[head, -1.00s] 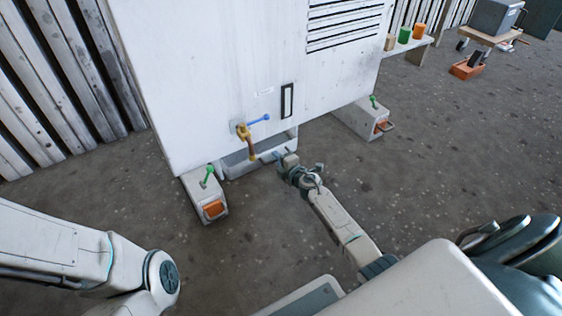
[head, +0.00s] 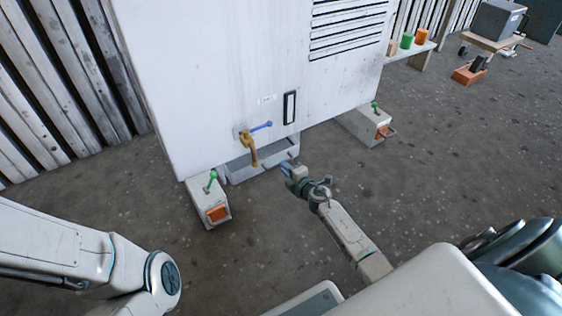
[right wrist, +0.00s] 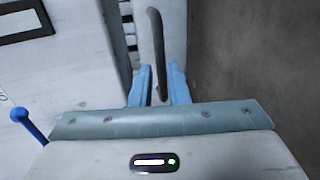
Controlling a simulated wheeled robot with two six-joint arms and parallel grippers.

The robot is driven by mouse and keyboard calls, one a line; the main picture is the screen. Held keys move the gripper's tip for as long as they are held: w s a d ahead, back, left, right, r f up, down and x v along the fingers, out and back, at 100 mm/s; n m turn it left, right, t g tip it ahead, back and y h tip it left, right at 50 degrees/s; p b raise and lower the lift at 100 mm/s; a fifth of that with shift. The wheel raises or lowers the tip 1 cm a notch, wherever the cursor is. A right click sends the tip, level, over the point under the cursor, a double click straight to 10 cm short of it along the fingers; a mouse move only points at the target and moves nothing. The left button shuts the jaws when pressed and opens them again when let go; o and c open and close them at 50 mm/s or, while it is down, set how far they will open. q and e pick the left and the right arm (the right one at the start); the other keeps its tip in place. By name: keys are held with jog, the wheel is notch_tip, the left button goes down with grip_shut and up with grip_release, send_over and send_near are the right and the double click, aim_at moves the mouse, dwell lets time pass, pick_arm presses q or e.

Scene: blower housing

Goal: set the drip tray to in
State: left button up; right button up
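The grey drip tray (head: 243,172) sits low under the front of the white housing, between its two feet. Part of it shows beyond the housing's lower edge. My right gripper (head: 287,168) is just in front of the tray's right end. In the right wrist view, a dark curved handle (right wrist: 156,45) runs in line with the gap between the blue fingertips of my right gripper (right wrist: 159,82). The fingers are apart, with a gap around the handle; I cannot tell whether they touch it. My left gripper is out of view; only my left arm shows.
A yellow-brown tap (head: 249,146) with a blue lever (head: 262,126) hangs over the tray. The feet carry green levers (head: 212,178) and orange blocks (head: 217,213). A bench (head: 422,50) with cups stands behind right. The floor in front is clear.

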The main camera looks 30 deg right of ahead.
jog(key=p+v, duration=0.1)
jog(key=v, duration=0.5)
jog(key=shift+s, duration=0.4)
jog(key=shift+r, duration=0.1)
